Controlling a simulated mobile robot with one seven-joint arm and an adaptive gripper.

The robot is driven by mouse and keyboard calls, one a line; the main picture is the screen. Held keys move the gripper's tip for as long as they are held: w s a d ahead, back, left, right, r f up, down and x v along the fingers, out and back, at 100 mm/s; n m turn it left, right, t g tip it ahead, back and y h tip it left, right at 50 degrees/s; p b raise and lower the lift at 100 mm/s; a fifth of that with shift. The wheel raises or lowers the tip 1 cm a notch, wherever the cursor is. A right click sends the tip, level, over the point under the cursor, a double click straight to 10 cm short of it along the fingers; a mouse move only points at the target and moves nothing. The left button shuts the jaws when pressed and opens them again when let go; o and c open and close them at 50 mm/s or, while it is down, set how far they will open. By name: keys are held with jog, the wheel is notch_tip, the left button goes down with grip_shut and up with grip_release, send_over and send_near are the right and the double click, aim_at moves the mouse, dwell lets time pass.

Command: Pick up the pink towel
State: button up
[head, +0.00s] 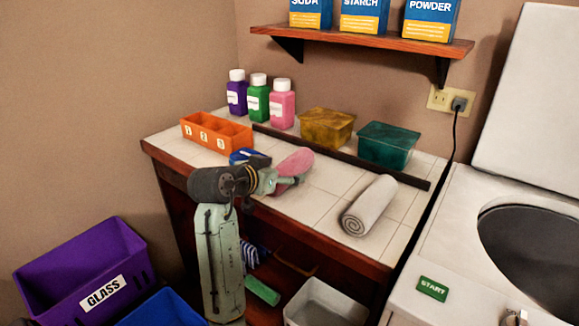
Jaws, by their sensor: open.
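The pink towel (295,162) lies on the white tiled counter, right of the blue object, in the head view. Its lower left part is hidden behind my arm and gripper. My gripper (287,183) is open at the towel's near side, overlapping it in the picture. The fingers are small and partly merged with the towel, so I cannot tell whether they touch it or sit around it.
A grey rolled towel (370,205) lies to the right. An orange numbered box (216,132), blue object (249,157), bottles (258,97), yellow tub (326,128) and green tub (387,146) surround the area. A dark strip (340,155) crosses behind.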

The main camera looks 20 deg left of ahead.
jog(key=shift+x, duration=0.8)
jog(key=shift+c, duration=0.3)
jog(key=c, duration=1.3)
